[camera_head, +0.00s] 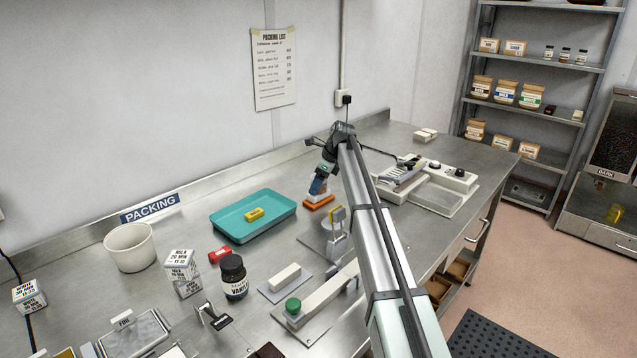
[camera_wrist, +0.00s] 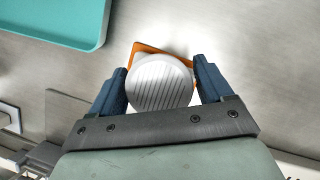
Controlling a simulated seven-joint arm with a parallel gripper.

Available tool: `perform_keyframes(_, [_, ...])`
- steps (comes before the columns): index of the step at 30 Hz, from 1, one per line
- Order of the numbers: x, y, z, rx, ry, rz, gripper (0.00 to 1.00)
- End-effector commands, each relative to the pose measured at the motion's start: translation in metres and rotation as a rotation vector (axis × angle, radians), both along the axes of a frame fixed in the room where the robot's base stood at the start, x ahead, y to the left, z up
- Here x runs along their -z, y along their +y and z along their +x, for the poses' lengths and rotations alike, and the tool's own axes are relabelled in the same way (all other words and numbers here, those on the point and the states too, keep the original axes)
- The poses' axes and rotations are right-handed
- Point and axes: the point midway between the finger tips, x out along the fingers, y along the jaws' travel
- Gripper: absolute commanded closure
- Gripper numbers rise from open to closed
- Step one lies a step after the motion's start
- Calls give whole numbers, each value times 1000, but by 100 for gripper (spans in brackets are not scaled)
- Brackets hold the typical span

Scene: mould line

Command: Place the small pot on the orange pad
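The small pot (camera_wrist: 160,83) shows in the wrist view as a round white top with dark ribs. It sits between the two fingers of my gripper (camera_wrist: 160,82), which appear to touch its sides. The orange pad (camera_wrist: 148,47) lies beneath the pot, its far edge showing beyond it. In the head view my gripper (camera_head: 318,188) points down just over the orange pad (camera_head: 320,204). Little of the pot shows there, and I cannot tell whether its base touches the pad.
A teal tray (camera_head: 225,222) with a yellow block (camera_head: 255,214) lies left of the pad. A metal stand (camera_head: 335,235) is close in front. A white-and-grey device (camera_head: 440,185) stands to the right. Some bare steel bench lies between the tray and the pad.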

Motion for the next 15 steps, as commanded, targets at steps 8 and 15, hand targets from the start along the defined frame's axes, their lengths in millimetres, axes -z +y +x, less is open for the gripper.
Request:
perform_keyframes(8, [0, 0, 0, 0, 0, 0, 11])
perform_keyframes(15, [-13, -4, -1, 0, -1, 0, 11])
